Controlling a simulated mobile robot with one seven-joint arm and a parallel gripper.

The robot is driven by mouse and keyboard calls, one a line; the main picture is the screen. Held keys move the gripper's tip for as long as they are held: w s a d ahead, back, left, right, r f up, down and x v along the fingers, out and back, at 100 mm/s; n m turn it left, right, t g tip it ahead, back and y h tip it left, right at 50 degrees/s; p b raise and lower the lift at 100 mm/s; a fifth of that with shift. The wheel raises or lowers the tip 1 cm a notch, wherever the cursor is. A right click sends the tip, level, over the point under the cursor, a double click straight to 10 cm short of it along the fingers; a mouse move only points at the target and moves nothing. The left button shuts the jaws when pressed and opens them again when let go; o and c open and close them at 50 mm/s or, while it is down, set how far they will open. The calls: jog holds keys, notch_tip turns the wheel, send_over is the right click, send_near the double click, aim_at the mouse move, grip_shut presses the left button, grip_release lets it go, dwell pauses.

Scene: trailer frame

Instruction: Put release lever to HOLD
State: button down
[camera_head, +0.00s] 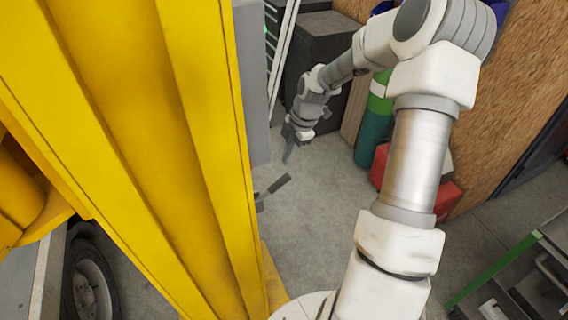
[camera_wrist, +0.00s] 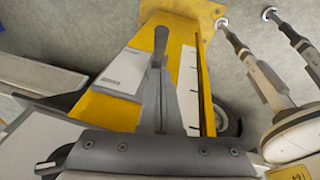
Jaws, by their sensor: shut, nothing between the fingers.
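The release lever is most likely the dark handle (camera_head: 274,187) that sticks out from the right edge of the yellow frame in the head view. A dark bar (camera_wrist: 58,102) left of the yellow post in the wrist view looks like the same lever. My gripper (camera_head: 288,156) is shut and empty, pointing down, above the handle and apart from it in the head view. In the wrist view my gripper (camera_wrist: 160,38) shows its closed fingers in front of the yellow post (camera_wrist: 118,106). Any HOLD marking is too small to read.
The large yellow frame (camera_head: 190,110) fills the left of the head view. A wheel (camera_head: 90,285) stands below it. Green cylinders (camera_head: 376,120), a red box (camera_head: 445,198) and a green-edged cart (camera_head: 510,268) stand to the right. The floor (camera_head: 320,215) beside the handle is clear.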

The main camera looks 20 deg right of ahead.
aim_at(284, 179)
jog(key=x, duration=0.8)
jog(key=shift+w+a+f, duration=0.1)
jog(key=shift+f, duration=0.25)
jog(key=shift+f, duration=0.1)
jog(key=shift+d+f+y, duration=0.15)
jog(key=shift+d+y, duration=0.15)
jog(key=shift+d, duration=0.05)
jog(key=shift+d+f+y+b, duration=0.5)
jog(key=shift+d+f+y, duration=0.15)
jog(key=shift+f+y, duration=0.1)
notch_tip(284, 179, down, 11)
jog(key=d+m+y+b, duration=0.1)
jog(key=y+b, duration=0.7)
jog(key=b, duration=0.9)
jog(key=shift+d+r+t+y, duration=0.2)
jog(key=shift+d+t+y, duration=0.15)
jog(key=shift+d, duration=0.5)
